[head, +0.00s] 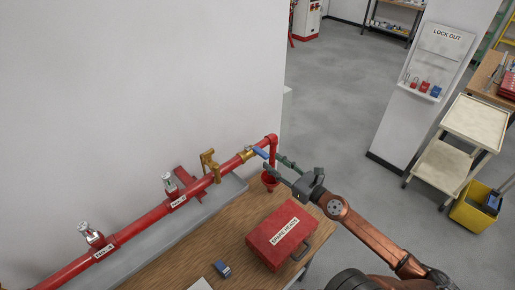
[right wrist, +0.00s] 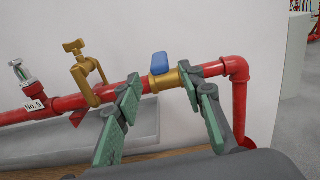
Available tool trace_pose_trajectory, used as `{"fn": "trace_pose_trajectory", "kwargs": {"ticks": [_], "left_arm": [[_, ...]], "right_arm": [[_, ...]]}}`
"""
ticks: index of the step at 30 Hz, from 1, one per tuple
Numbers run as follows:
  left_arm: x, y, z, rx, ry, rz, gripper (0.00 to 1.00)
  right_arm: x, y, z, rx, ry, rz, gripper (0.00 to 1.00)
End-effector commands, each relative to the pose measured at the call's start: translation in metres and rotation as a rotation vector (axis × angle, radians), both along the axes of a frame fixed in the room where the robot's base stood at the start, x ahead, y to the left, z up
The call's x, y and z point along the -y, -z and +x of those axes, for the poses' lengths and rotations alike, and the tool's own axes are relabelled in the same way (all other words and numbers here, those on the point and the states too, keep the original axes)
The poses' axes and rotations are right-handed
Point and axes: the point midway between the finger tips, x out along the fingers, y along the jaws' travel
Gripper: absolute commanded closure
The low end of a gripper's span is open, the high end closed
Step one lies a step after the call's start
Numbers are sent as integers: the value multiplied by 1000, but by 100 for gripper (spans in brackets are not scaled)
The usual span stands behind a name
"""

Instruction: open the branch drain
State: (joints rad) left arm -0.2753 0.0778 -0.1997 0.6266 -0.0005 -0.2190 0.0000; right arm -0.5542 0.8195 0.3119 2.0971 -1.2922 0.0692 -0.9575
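The red pipe (head: 140,224) runs along the wall and ends in an elbow that turns down over a red funnel (head: 269,183). Near that end sits a brass valve (head: 246,155) with a blue lever (head: 261,153), apparently pointing out across the pipe. In the right wrist view the blue lever (right wrist: 160,65) stands by the brass body (right wrist: 165,82), beyond the fingers and roughly between them. My right gripper (head: 274,164) is open and empty, just short of the lever; its green pads show in the right wrist view (right wrist: 162,110). My left gripper is out of view.
A brass fitting with a T-handle (head: 209,165) stands left along the pipe, followed by tagged sprinkler heads (head: 170,184). A red "SPARE HEADS" case (head: 277,236) and a small blue item (head: 222,268) lie on the wooden bench (head: 172,262). The wall is close behind the pipe.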

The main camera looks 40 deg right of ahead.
Motion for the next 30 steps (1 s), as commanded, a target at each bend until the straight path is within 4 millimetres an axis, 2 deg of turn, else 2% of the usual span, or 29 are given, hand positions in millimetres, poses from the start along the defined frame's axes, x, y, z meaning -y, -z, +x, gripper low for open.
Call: {"fn": "trace_pose_trajectory", "kwargs": {"ticks": [6, 9, 13, 21, 25, 30], "left_arm": [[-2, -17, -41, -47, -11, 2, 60], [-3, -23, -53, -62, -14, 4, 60], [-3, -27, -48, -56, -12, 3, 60], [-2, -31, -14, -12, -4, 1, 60], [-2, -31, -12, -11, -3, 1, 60], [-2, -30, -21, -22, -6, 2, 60]], "right_arm": [[-3, -5, 36, 4, 0, 4, 64], [-4, -4, 50, 3, 2, 5, 64], [-4, -3, 62, 2, 4, 7, 64], [-5, 0, 70, 0, 4, 8, 64], [-5, 0, 69, 0, 5, 8, 64], [-5, 0, 69, 0, 5, 8, 75]]}}
